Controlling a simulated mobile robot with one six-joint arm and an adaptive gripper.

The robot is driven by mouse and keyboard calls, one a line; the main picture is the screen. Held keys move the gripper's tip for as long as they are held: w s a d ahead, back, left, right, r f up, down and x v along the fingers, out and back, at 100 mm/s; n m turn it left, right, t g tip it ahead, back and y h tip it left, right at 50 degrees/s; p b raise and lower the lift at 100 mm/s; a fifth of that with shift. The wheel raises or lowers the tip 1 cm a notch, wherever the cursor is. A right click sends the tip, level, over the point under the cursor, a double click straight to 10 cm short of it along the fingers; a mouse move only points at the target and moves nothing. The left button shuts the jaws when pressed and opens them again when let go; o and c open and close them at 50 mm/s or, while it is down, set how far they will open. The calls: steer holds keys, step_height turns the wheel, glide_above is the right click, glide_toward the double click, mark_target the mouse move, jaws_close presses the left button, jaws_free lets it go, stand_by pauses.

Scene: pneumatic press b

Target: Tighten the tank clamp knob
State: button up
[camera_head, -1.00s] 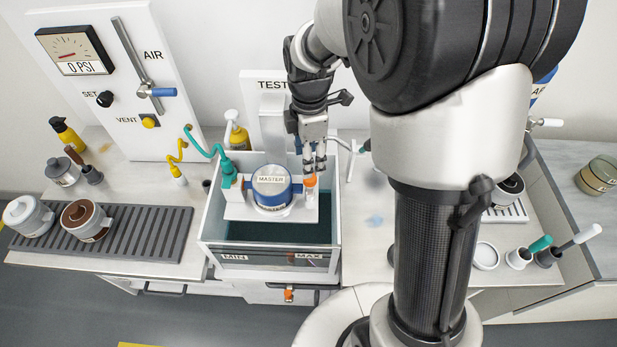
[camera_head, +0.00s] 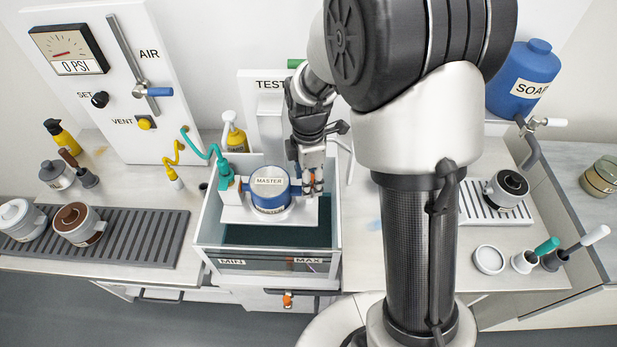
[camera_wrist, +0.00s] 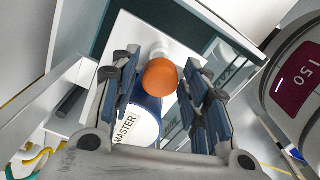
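The clamp knob (camera_wrist: 160,77) is an orange ball on a pale stem. In the wrist view it shows between the two fingers of my gripper (camera_wrist: 166,85), closer to the right finger. The fingers are apart, with a clear gap on the left; I cannot tell if the right one touches it. In the head view my gripper (camera_head: 313,187) points down at the right side of the blue MASTER cylinder (camera_head: 269,187), and its fingers mostly hide the knob. The cylinder sits on a white bracket over the water tank (camera_head: 218,254).
A white TEST post (camera_head: 268,120) stands behind the cylinder. A teal hose (camera_head: 207,152) joins the cylinder's left side. Another orange knob (camera_head: 287,300) is on the cabinet front below. The tank's glass walls surround the work spot closely. A soap tank (camera_head: 524,80) stands at right.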

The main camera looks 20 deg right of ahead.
steer(key=c, duration=0.8)
steer(key=shift+m, duration=0.3)
steer(key=m+p, duration=0.1)
steer(key=m, duration=0.1)
steer(key=shift+r+m, duration=0.1)
steer(key=shift+m, duration=0.2)
steer(key=m+p, duration=0.1)
steer(key=m, duration=0.2)
steer(key=shift+m+p, duration=0.35)
steer(key=shift+m, duration=0.05)
steer(key=m+p, duration=0.1)
steer(key=m, duration=0.5)
steer(key=shift+w+d+p, duration=0.1)
steer(key=shift+p, duration=0.2)
steer(key=m+p, duration=0.1)
steer(key=m, duration=0.4)
steer(key=shift+w+m, duration=0.1)
steer(key=shift+m, duration=0.2)
